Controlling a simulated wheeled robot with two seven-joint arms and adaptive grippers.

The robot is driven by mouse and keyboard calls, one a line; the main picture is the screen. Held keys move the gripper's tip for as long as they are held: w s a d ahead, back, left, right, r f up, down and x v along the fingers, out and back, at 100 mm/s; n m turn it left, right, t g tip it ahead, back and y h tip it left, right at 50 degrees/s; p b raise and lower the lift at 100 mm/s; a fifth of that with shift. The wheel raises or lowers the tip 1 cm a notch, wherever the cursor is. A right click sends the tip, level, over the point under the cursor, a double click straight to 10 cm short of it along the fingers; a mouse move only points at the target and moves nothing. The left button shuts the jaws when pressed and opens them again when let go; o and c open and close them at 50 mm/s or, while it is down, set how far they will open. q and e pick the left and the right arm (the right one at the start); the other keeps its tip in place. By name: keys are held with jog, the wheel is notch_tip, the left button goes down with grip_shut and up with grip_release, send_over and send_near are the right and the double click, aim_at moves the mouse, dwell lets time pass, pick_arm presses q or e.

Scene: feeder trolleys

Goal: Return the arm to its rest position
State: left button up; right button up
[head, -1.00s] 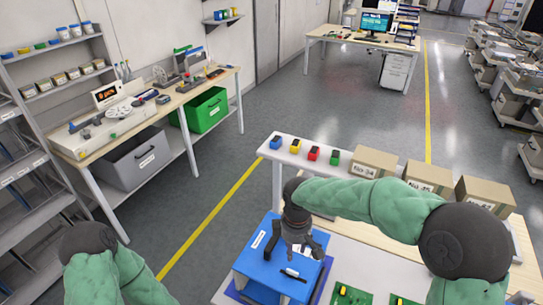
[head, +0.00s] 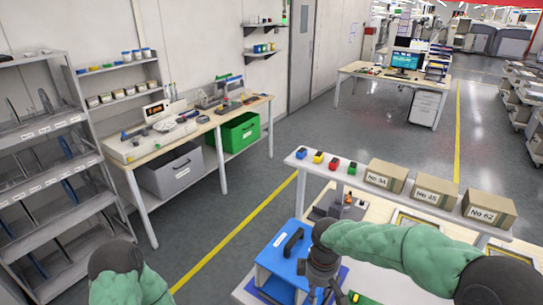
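My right arm (head: 395,250) reaches in from the right, with its green sleeve bent over the workbench. My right gripper (head: 325,297) hangs down near the bottom edge, just right of a blue box-like stand (head: 276,258). Its fingers look spread apart with nothing seen between them; the tips are cut off by the frame. My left arm (head: 130,288) shows only as a green sleeve and dark joint at the bottom left. My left gripper is out of view.
A raised shelf (head: 335,172) holds small coloured bins and cartons (head: 387,175) behind my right arm. A grey rack (head: 50,170) and side bench (head: 190,130) stand left. The floor (head: 240,195) between is clear.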

jog(key=s+a+f+m+y+b, duration=0.1)
jog(key=s+f+m+b, duration=0.15)
jog(key=f, duration=0.85)
jog(key=s+a+f+m+y+b, duration=0.1)
jog(key=a+f+m+y+b, duration=0.15)
jog(key=f, duration=0.75)
pick_arm(q)
notch_tip(320, 180, down, 12)
jog(key=w+b, duration=0.1)
jog(key=b, duration=0.5)
pick_arm(e)
jog(key=s+f+m, duration=0.4)
jog(key=s+f, duration=0.2)
jog(key=f, duration=0.3)
jog(key=s+f+m, duration=0.4)
jog(key=s+f, duration=0.2)
jog(key=f, duration=0.4)
jog(key=shift+d+m, duration=0.3)
jog(key=shift+d, duration=0.15)
